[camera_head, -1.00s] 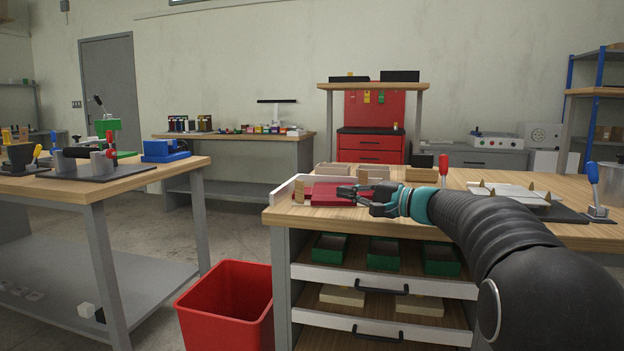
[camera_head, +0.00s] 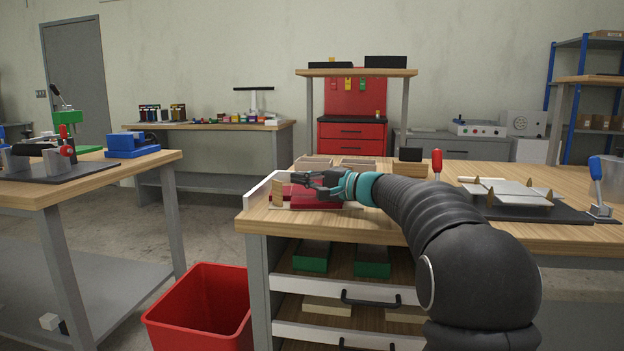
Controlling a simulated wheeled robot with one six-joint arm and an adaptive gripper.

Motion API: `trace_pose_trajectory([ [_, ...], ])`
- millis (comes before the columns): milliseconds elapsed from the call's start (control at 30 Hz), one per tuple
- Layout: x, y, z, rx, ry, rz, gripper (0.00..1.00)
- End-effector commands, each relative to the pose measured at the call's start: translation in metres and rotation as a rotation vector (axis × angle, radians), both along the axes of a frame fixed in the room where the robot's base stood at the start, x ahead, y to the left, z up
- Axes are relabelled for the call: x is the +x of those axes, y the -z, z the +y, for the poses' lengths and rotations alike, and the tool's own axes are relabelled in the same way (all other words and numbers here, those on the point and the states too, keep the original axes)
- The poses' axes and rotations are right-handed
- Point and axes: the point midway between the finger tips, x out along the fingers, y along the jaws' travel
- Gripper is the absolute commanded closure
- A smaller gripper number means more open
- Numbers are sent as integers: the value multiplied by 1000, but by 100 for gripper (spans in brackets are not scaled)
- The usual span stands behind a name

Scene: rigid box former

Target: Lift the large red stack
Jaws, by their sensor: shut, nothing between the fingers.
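The large red stack (camera_head: 318,202) lies flat on the wooden bench, inside a low white corner fence (camera_head: 258,190). I cannot tell whether the fingertips touch the stack.
Low wooden blocks (camera_head: 357,163) and a black block (camera_head: 411,154) are behind my arm. A red-handled clamp (camera_head: 437,163) and a white panel on a dark plate (camera_head: 520,195) are to the right. A red bin (camera_head: 200,310) stands on the floor.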

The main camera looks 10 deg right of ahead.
Motion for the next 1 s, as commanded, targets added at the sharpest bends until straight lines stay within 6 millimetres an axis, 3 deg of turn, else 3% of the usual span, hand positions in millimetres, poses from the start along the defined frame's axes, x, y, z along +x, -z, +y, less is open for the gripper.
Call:
trace_pose_trajectory([
  [233, 23, -1, 33, 0, -5, 1, 100],
  [600, -13, -1, 43, 0, -3, 0, 100],
  [1000, -17, 0, 44, 0, -4, 0, 100],
])
